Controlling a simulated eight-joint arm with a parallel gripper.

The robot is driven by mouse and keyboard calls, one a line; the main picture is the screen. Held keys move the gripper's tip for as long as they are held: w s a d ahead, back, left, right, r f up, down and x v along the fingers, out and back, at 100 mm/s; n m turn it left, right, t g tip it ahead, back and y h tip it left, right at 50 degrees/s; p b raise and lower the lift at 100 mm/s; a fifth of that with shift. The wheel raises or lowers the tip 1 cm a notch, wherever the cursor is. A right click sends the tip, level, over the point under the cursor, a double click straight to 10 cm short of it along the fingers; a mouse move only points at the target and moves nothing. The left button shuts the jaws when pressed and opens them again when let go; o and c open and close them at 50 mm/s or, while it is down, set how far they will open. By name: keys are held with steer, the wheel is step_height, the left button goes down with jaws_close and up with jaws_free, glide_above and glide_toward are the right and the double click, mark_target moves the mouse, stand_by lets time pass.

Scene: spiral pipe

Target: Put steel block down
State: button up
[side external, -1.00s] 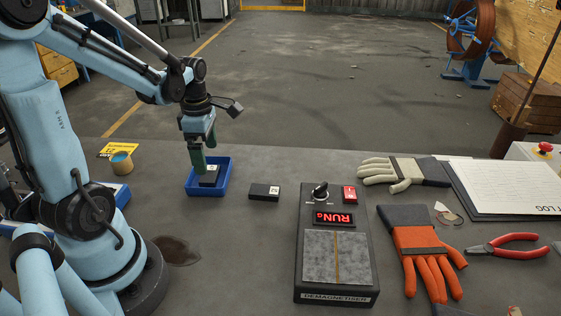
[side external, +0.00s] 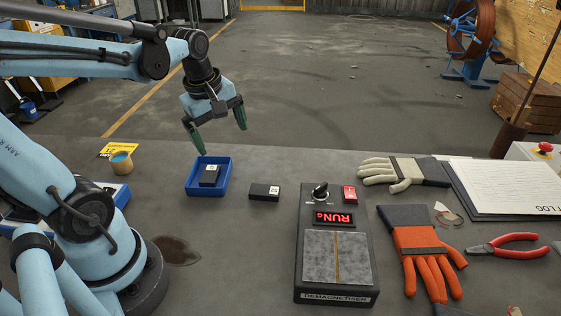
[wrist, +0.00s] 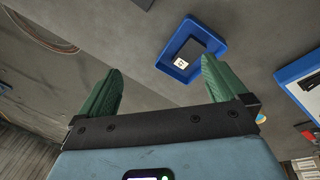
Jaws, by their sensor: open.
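A dark steel block (side external: 209,177) with a small white label lies in the blue tray (side external: 224,180), leaning towards its far side. The block (wrist: 196,48) and the tray (wrist: 164,60) also show in the wrist view, ahead of my fingers. The open fingers also show in the wrist view (wrist: 170,88).
The demagnetiser (side external: 335,255), with a lit red display, stands right of the second block. Gloves (side external: 425,250), red pliers (side external: 510,245) and a clipboard (side external: 510,185) lie further right.

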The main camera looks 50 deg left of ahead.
steer(key=d+m+t, duration=0.4)
steer(key=d+m, duration=0.6)
steer(key=m, duration=0.7)
steer(key=shift+w+d+r+m+t+h, duration=0.15)
steer(key=shift+w+m+t+h, duration=0.1)
steer(key=shift+m+t+h, duration=0.15)
